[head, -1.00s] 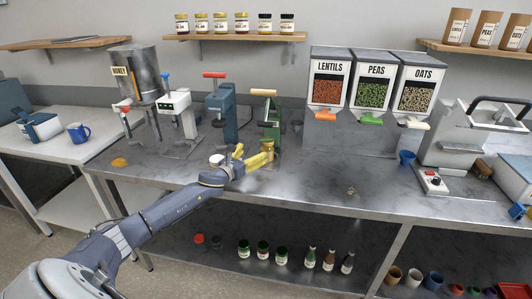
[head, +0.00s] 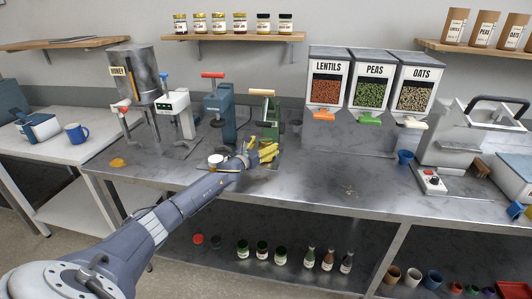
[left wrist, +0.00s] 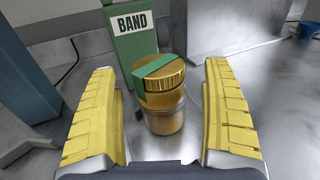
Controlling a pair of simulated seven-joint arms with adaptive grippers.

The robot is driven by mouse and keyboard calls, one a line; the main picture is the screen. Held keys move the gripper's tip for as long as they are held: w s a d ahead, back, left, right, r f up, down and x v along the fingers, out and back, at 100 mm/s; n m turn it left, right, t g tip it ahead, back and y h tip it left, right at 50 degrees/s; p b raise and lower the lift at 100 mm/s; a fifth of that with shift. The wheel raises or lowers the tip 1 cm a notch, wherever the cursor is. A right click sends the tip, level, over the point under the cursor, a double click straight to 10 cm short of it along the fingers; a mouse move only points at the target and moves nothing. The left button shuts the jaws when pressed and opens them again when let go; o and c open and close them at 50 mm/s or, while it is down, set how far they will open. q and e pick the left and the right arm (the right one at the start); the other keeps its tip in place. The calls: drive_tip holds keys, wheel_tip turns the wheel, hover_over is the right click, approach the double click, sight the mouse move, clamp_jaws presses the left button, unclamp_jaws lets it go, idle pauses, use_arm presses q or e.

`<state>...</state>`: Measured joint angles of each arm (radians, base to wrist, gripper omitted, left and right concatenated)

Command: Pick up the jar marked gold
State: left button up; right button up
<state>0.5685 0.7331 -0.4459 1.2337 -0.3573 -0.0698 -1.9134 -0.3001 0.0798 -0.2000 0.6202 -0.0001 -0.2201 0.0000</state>
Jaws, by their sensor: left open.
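A jar with a gold lid (left wrist: 160,100) stands upright in front of the green machine marked BAND (left wrist: 138,38) in the left wrist view. A green band lies across its lid. My left gripper (left wrist: 160,120) is open, with its yellow fingers on either side of the jar and a gap on each side. In the head view my left gripper (head: 266,152) is at the foot of the green machine (head: 268,118), and the jar is largely hidden behind the fingers. My right gripper is not in view.
A small white-topped jar (head: 216,160) stands left of my left wrist. A blue press (head: 219,110) stands behind it. Lentil, pea and oat dispensers (head: 372,90) stand to the right. The steel counter's middle right (head: 330,185) is mostly clear.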

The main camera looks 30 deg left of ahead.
use_arm(q)
drive_tip(key=shift+w, duration=0.95)
drive_tip(key=shift+c, duration=0.3)
drive_tip(key=c, duration=1.5)
drive_tip(key=shift+r, duration=0.1)
drive_tip(key=shift+c, duration=0.5)
